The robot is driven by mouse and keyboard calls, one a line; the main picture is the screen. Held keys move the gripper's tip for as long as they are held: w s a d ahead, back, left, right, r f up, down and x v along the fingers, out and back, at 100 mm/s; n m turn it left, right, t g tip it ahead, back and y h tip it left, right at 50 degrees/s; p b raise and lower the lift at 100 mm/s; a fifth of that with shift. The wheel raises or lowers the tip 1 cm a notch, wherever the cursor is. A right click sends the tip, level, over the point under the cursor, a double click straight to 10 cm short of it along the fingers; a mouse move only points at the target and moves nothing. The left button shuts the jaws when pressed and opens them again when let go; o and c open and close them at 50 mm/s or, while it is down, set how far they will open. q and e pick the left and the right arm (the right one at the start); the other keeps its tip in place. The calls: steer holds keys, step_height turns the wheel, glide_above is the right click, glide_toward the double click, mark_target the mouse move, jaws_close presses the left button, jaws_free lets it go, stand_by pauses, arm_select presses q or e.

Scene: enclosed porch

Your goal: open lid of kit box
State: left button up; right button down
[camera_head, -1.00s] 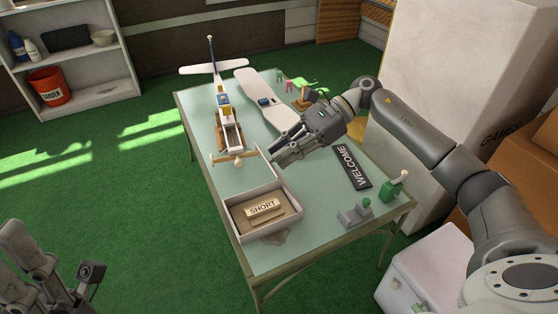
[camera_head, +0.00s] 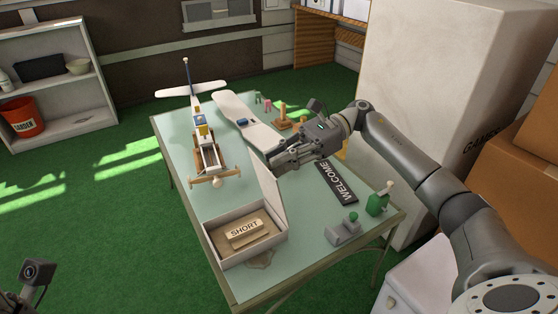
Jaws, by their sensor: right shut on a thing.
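The kit box (camera_head: 222,258) is a shallow white box at the table's front left. It is open, and a tan block marked SHORT (camera_head: 244,233) lies inside. Its lid (camera_head: 268,192) is a thin white panel standing up steeply from the box's far right side. My right gripper (camera_head: 272,160) is shut on the lid's upper edge, and the fingers partly hide the contact. Of my left arm only the wrist camera and a small grey part show in the bottom left corner. Its fingers are cut off by the frame.
On the pale green table (camera_head: 235,282) stand a model plane (camera_head: 207,155), a white wing (camera_head: 245,118), a WELCOME sign (camera_head: 336,183), a green bottle-like item (camera_head: 379,200) and a grey-green piece (camera_head: 345,230). A tall white cabinet (camera_head: 430,90) stands at the right.

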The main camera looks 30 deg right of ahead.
steer(key=shift+f, duration=0.1)
steer(key=c, duration=1.4)
jaws_free()
steer(key=shift+c, duration=0.2)
steer(key=d+r, duration=0.2)
steer(key=d, duration=0.9)
steer(key=shift+w+d+r, duration=0.2)
steer(key=shift+w+d, duration=0.05)
steer(key=shift+d, duration=0.1)
